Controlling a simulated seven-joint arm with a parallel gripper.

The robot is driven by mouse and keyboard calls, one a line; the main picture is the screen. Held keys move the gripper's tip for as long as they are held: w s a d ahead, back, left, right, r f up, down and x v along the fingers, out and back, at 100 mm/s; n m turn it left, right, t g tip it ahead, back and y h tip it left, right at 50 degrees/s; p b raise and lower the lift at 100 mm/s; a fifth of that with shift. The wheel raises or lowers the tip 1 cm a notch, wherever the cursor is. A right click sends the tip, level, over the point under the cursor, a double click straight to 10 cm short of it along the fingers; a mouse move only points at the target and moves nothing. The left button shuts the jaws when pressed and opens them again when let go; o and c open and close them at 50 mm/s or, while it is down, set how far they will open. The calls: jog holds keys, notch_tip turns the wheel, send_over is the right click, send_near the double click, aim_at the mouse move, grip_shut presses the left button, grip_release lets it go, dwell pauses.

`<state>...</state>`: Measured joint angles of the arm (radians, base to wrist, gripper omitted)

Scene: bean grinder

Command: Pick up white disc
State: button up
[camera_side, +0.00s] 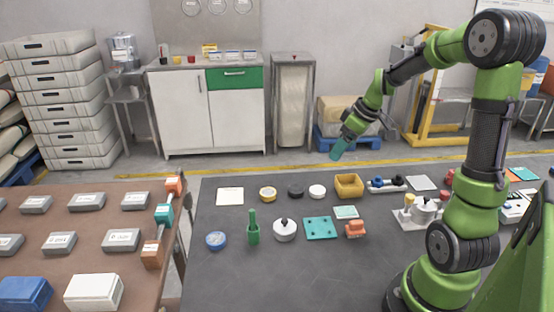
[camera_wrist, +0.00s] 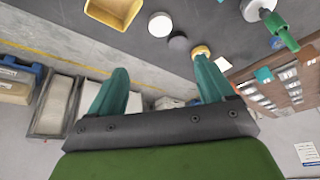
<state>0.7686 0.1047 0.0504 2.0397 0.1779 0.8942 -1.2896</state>
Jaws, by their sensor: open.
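The white disc (camera_side: 317,191) lies flat on the dark table, between a black disc (camera_side: 296,190) and a yellow bin (camera_side: 348,186). In the wrist view the white disc (camera_wrist: 160,25) is near the top, beyond my fingertips and between their lines. My gripper (camera_side: 337,152) is above the table's far edge, up and slightly right of the disc, clear of it. In the wrist view my gripper (camera_wrist: 162,80) shows two teal fingers spread wide with nothing between them.
A yellow-rimmed disc (camera_side: 268,194) and a white square plate (camera_side: 230,196) lie to the left. A white pot-like piece (camera_side: 285,230), a green bottle-shaped piece (camera_side: 253,228) and a teal plate (camera_side: 320,228) stand nearer. The table's front middle is bare.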

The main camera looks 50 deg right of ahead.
send_over(317, 189)
jog(key=s, duration=0.2)
jog(key=shift+n, duration=0.3)
notch_tip(317, 189, down, 11)
jog(key=shift+s+d+r, duration=0.1)
jog(key=shift+s+d, duration=0.05)
jog(key=shift+x, duration=2.65)
jog(key=shift+s, duration=0.2)
jog(key=shift+c, duration=0.5)
